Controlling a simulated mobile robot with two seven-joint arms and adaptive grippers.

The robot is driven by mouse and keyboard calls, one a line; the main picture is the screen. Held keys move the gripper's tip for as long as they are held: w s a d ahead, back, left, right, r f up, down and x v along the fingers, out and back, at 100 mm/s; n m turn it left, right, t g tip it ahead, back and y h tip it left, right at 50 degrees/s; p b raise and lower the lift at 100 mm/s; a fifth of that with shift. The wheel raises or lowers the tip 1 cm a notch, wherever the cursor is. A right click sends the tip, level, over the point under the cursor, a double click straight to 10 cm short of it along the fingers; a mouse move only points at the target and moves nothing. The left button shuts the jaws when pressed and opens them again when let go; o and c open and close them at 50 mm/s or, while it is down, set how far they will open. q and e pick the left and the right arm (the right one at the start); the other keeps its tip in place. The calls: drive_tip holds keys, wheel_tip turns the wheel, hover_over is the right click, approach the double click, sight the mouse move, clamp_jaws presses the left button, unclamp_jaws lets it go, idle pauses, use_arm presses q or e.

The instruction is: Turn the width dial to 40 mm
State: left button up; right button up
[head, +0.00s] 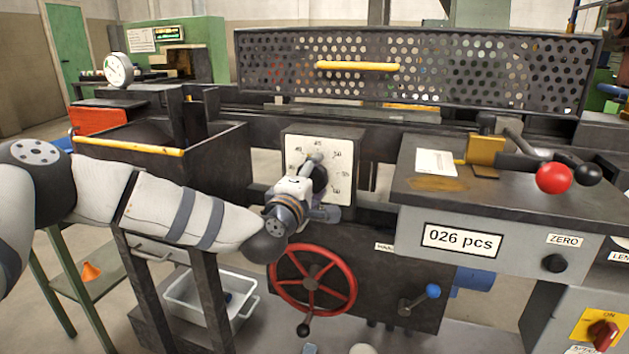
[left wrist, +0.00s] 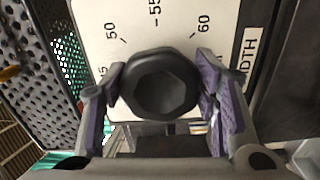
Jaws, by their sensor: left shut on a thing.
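The width dial is a black faceted knob (left wrist: 160,84) on a white scale plate (head: 345,152) with numbers around it. In the head view the plate sits mid-picture, and my left gripper (head: 316,176) covers part of the knob. In the left wrist view the fingers close on the knob from both sides; the numbers 50, 55 and 60 and part of the word WIDTH show. The knob's pointer is hidden or too small to read, so I cannot tell its setting. My right gripper is not clearly in view.
A red handwheel (head: 312,280) is below the dial. A perforated guard (head: 420,68) with a yellow handle stands behind. A white bin (head: 190,293) is below left.

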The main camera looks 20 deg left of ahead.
use_arm(q)
drive_tip(key=shift+n+b, duration=0.3)
drive_tip(key=shift+n, duration=1.2)
use_arm(e)
drive_tip(key=shift+s+f, duration=0.4)
drive_tip(key=shift+f, duration=0.05)
use_arm(q)
drive_tip(key=o, duration=1.2)
drive_tip(key=shift+c, duration=0.2)
drive_tip(key=s, duration=1.2)
drive_tip(key=shift+a, duration=0.15)
